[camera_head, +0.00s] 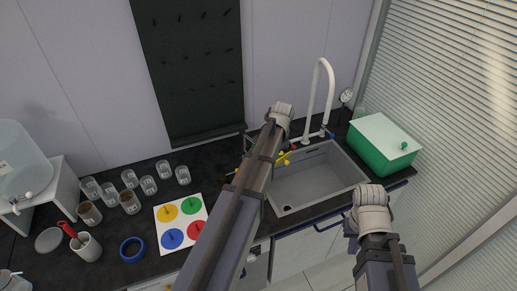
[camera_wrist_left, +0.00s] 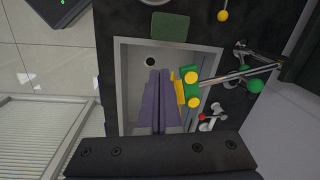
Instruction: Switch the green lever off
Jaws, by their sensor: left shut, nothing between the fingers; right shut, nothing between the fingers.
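In the left wrist view a green ball-ended lever (camera_wrist_left: 255,86) sits on metal fittings at the right. My left gripper (camera_wrist_left: 162,74) is shut and empty over the sink, left of this lever and apart from it. A green piece with yellow round ends (camera_wrist_left: 190,86) shows right beside its fingers; I cannot tell whether they touch. In the head view my left arm hides this gripper and most of the fittings. My right gripper (camera_head: 352,226) is shut and empty, low in front of the counter by the sink.
Other levers are a yellow ball (camera_wrist_left: 222,15) and a red one (camera_wrist_left: 202,117). A white tap (camera_head: 329,85) rises behind the sink (camera_head: 300,205). A green box (camera_head: 375,150) stands right. Several jars and a colored-disc board (camera_head: 180,222) fill the left counter.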

